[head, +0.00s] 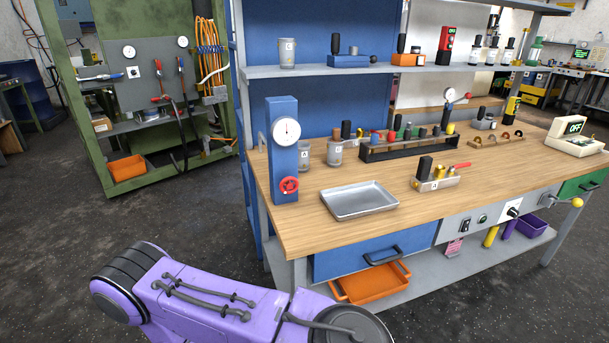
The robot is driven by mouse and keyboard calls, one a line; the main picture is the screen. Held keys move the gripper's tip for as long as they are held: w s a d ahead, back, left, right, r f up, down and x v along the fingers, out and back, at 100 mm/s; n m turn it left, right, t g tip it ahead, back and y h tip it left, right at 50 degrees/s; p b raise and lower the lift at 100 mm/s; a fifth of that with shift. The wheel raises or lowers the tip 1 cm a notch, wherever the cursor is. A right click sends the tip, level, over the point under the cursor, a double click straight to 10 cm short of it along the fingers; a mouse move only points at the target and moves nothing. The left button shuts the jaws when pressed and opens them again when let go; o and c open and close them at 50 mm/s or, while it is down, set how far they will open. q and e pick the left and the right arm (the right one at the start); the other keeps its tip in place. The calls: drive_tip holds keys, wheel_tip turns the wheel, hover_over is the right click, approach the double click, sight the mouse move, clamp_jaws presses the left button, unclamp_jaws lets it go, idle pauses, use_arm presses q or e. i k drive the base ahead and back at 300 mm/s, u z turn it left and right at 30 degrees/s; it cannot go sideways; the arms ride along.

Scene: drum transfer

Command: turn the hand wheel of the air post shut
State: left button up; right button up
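The air post (283,155) is a blue upright block with a round white gauge (286,130) near its top. It stands at the left end of the wooden workbench (300,232). Its red hand wheel (289,185) is low on the front face, and nothing touches it. How far the wheel is turned cannot be told. A purple link of my arm crosses the bottom of the head view, in front of the bench. Neither of my grippers shows in this view.
A metal tray (360,212) lies right of the post, with grey cups (336,154) behind. A valve block (434,184) and a rack (405,150) stand farther right. A blue drawer (345,262) and orange bin (370,285) sit below. Floor left of the bench is clear.

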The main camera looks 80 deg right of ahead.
sight(288, 184)
drive_tip(key=k, duration=0.5)
drive_tip(key=z, duration=0.8)
